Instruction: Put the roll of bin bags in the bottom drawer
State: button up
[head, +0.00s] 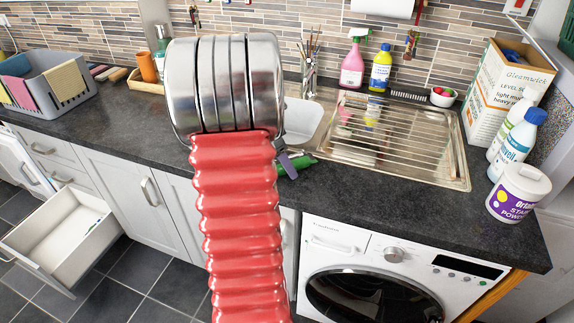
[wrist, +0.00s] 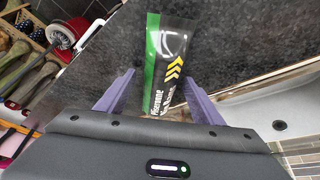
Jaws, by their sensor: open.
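The roll of bin bags (wrist: 168,62), black with a green end band and yellow chevrons, lies on the dark worktop. In the wrist view it shows between the two purple fingers of my gripper (wrist: 159,78), which are open with gaps on both sides. I cannot tell how far down the fingers reach around it. In the head view my red arm hides most of the gripper; one purple finger (head: 287,161) shows beside the roll's green part (head: 299,165). The bottom drawer (head: 47,251) is pulled out at the lower left, nearly empty, with a small greenish thing inside.
The sink with its ribbed drainer (head: 452,158) lies right of the roll. A washing machine (head: 390,275) is below. The worktop's front left is clear.

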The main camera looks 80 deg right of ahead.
jog(key=shift+c, duration=0.5)
jog(key=c, duration=1.3)
jog(key=shift+r, duration=5.05)
jog(key=shift+c, duration=0.2)
